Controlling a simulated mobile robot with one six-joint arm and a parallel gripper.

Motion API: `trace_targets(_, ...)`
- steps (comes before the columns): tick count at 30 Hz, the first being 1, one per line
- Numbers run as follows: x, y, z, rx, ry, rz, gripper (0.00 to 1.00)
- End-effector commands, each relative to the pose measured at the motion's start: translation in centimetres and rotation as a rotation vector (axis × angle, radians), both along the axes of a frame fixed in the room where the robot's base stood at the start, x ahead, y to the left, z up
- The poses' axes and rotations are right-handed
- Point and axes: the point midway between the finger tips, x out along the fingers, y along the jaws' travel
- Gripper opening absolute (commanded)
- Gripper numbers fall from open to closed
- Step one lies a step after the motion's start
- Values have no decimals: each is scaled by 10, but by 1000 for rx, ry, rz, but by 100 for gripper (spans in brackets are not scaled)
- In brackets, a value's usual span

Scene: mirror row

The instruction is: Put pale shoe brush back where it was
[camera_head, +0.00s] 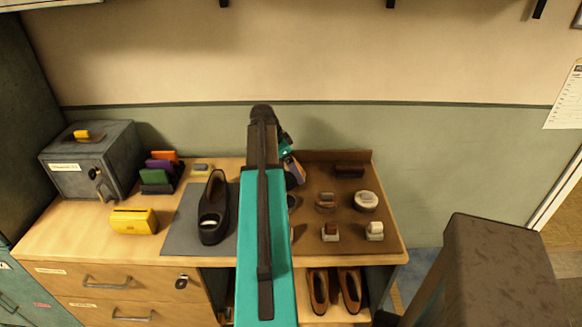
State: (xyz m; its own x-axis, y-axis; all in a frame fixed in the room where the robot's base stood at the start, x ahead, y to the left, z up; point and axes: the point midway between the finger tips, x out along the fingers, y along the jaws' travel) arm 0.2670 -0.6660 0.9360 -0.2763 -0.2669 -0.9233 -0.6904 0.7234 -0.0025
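A small pale brush-like block (375,231) sits at the right front of a brown board (390,248). A similar block with a brown top and pale lower part (330,232) sits to its left. I cannot tell for sure which one is the pale shoe brush. My teal arm reaches away over the counter, and my gripper (291,168) is near the board's left back part, mostly hidden behind the arm. A purple and tan piece shows beside it; I cannot tell whether it is held. The board's left part is hidden by the arm.
The board also bears a dark block (349,170), a brown brush (325,201) and a round tin (367,200). A black shoe (213,212) stands on a grey mat (180,235).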

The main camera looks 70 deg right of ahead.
Motion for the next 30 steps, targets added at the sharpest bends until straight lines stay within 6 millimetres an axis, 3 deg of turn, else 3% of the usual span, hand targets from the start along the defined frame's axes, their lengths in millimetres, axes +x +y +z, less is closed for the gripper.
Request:
trace_targets(12, 0, 0, -4, 0, 0, 0, 61)
trace_targets(13, 0, 0, -4, 0, 0, 0, 87)
trace_targets(15, 0, 0, -3, 0, 0, 0, 99)
trace_targets(30, 2, 2, 5, 0, 0, 1, 100)
